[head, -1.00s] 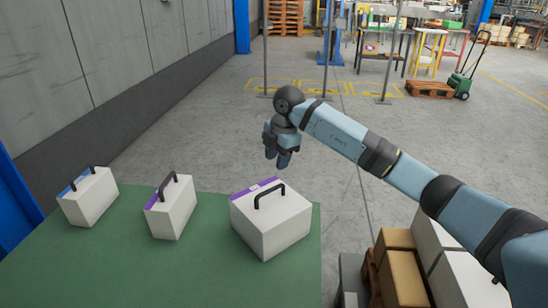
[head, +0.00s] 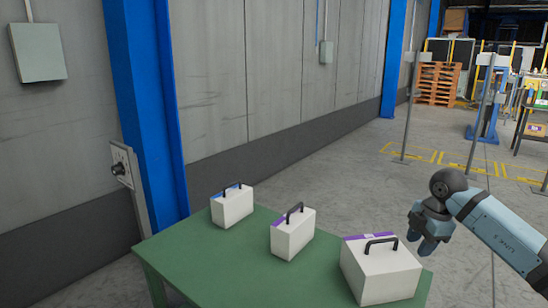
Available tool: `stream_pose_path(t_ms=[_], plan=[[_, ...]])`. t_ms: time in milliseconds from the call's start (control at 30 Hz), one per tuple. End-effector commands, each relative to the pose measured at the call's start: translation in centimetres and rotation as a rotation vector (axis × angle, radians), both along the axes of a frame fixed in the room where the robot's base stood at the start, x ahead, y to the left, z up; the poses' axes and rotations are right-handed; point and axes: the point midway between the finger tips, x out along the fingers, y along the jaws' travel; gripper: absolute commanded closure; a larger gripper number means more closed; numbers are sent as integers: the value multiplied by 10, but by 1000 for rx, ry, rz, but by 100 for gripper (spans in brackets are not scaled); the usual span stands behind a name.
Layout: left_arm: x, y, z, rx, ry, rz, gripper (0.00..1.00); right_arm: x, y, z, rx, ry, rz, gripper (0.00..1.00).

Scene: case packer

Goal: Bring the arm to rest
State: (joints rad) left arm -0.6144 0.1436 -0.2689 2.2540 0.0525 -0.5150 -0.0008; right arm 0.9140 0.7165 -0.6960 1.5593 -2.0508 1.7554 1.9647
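My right arm comes in from the right in the head view. Its gripper (head: 428,236) hangs in the air just past the right end of the green table (head: 190,263), beside the largest white box. The gripper points down and looks empty; its finger gap cannot be made out at this angle. My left gripper is out of view.
On the table stand a small white box with a blue strip (head: 232,208), a white box with a purple strip (head: 292,237) and a larger white box (head: 381,275), each with a black handle. A blue column (head: 148,100) and grey wall stand behind.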

Motion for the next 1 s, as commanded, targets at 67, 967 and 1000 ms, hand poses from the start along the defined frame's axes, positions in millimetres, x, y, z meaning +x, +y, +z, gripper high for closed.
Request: stream_pose_path(t_ms=[67,967,1000], plan=[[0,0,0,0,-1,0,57,-5,16,-13,47,1,49,60],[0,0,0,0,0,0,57,-195,225,-73,1588,-813,-508,60],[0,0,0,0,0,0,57,-203,216,-85,1551,-810,-624,60]])
